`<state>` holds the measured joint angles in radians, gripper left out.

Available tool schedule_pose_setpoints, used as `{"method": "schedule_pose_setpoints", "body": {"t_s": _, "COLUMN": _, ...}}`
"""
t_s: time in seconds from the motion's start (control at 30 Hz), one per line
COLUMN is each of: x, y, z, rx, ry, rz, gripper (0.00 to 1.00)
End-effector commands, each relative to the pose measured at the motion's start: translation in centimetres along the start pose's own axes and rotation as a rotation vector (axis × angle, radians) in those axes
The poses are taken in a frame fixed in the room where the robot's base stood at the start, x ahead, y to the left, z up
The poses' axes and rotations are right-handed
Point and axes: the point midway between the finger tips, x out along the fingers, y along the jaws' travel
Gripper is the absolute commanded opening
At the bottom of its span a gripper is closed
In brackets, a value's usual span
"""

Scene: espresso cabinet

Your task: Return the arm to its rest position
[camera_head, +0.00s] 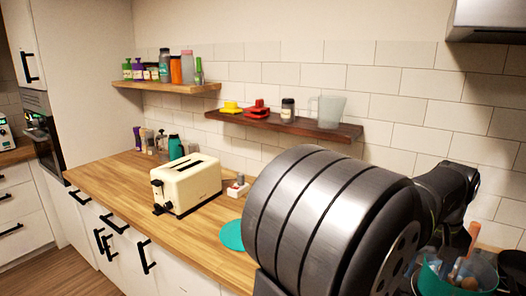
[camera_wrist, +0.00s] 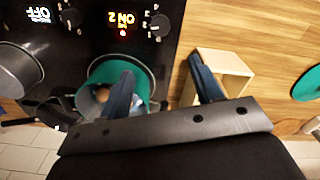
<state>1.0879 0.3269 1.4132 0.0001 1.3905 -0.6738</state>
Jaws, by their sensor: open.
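My gripper (camera_wrist: 165,88) shows in the wrist view with its two dark blue fingers spread apart. Nothing is held between them. The left finger overlaps a teal pot (camera_wrist: 148,72) on the black cooktop, and the right finger overlaps an open wooden box (camera_wrist: 232,62) on the counter. I cannot tell how far above them the fingers are. In the head view, my large grey arm link fills the lower right and hides part of the counter; the gripper's fingers cannot be made out there.
The cooktop (camera_wrist: 85,45) has lit displays and a grey pan (camera_wrist: 18,75). In the head view, a teal holder with utensils (camera_head: 432,280) stands at right. A cream toaster (camera_head: 190,184) and teal disc (camera_head: 231,235) are on the counter.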

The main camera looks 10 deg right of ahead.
Motion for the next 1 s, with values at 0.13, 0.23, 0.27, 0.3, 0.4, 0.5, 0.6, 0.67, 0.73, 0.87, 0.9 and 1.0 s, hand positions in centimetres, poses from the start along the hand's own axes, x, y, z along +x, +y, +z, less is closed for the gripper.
{"method": "schedule_pose_setpoints", "body": {"t_s": 0.13, "x": 3.9, "y": -0.1, "z": 0.2, "rx": 0.000, "ry": -0.012, "rz": -0.010, "gripper": 0.59}}
{"method": "schedule_pose_setpoints", "body": {"t_s": 0.23, "x": 5.9, "y": -0.2, "z": 0.2, "rx": 0.000, "ry": -0.012, "rz": -0.010, "gripper": 0.59}}
{"method": "schedule_pose_setpoints", "body": {"t_s": 0.27, "x": 6.5, "y": -0.2, "z": 0.2, "rx": 0.000, "ry": -0.012, "rz": -0.009, "gripper": 0.59}}
{"method": "schedule_pose_setpoints", "body": {"t_s": 0.3, "x": 7.4, "y": -0.2, "z": 0.2, "rx": 0.000, "ry": -0.012, "rz": -0.010, "gripper": 0.59}}
{"method": "schedule_pose_setpoints", "body": {"t_s": 0.4, "x": 9.3, "y": -0.2, "z": 0.2, "rx": 0.000, "ry": -0.012, "rz": -0.009, "gripper": 0.59}}
{"method": "schedule_pose_setpoints", "body": {"t_s": 0.5, "x": 11.3, "y": -0.2, "z": 0.3, "rx": 0.000, "ry": -0.012, "rz": -0.009, "gripper": 0.59}}
{"method": "schedule_pose_setpoints", "body": {"t_s": 0.6, "x": 13.4, "y": -0.2, "z": 0.3, "rx": 0.000, "ry": -0.012, "rz": -0.009, "gripper": 0.59}}
{"method": "schedule_pose_setpoints", "body": {"t_s": 0.67, "x": 14.6, "y": -0.2, "z": 0.3, "rx": 0.000, "ry": -0.012, "rz": -0.009, "gripper": 0.59}}
{"method": "schedule_pose_setpoints", "body": {"t_s": 0.73, "x": 16.0, "y": -0.2, "z": 0.3, "rx": 0.000, "ry": -0.012, "rz": -0.009, "gripper": 0.59}}
{"method": "schedule_pose_setpoints", "body": {"t_s": 0.87, "x": 17.6, "y": -0.2, "z": 0.3, "rx": 0.031, "ry": -0.009, "rz": -0.007, "gripper": 0.59}}
{"method": "schedule_pose_setpoints", "body": {"t_s": 0.9, "x": 17.5, "y": -0.2, "z": 0.3, "rx": 0.067, "ry": -0.008, "rz": -0.006, "gripper": 0.59}}
{"method": "schedule_pose_setpoints", "body": {"t_s": 1.0, "x": 17.5, "y": -0.1, "z": 0.3, "rx": 0.150, "ry": -0.009, "rz": -0.006, "gripper": 0.59}}
